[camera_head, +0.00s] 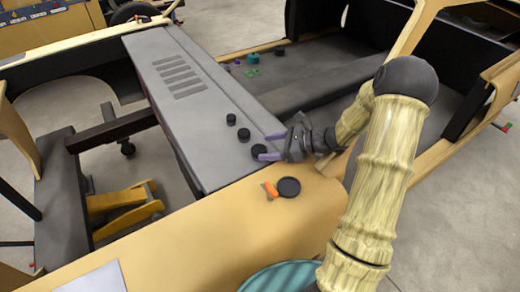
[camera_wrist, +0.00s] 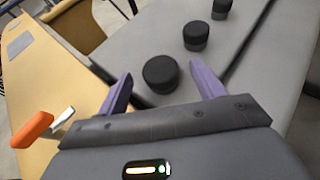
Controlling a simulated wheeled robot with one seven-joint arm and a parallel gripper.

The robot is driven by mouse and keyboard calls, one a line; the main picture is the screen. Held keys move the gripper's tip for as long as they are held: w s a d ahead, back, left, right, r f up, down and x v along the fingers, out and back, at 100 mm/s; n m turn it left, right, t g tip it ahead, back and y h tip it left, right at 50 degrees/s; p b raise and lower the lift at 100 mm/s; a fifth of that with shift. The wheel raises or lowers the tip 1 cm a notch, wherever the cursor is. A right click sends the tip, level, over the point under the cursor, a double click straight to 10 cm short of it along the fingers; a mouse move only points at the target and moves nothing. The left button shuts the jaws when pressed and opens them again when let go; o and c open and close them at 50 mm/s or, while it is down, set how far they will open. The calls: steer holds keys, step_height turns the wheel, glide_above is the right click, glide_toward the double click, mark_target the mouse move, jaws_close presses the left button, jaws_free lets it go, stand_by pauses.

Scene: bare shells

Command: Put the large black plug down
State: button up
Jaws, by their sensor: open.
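Three black round plugs stand in a row on the grey panel (camera_head: 185,100). The nearest and largest of them, the large black plug (camera_head: 258,151), sits upright on the panel. It also shows in the wrist view (camera_wrist: 161,75), between the two purple fingertips. My gripper (camera_head: 271,146) is open around this plug, with a gap on both sides. The middle plug (camera_head: 243,135) and the smallest plug (camera_head: 231,119) stand farther along the panel; both show beyond the fingers in the wrist view.
An orange-handled tool (camera_head: 270,190) and a flat black disc (camera_head: 289,187) lie on the tan ledge (camera_head: 220,225) near my gripper. Small green and dark pieces (camera_head: 253,71) lie in the recess beyond. The panel left of the plugs is clear up to its slots (camera_head: 178,76).

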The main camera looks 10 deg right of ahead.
steer(key=b+v, duration=0.1)
steer(key=v, duration=0.7)
steer(key=shift+a+r, duration=0.1)
stand_by(0.5)
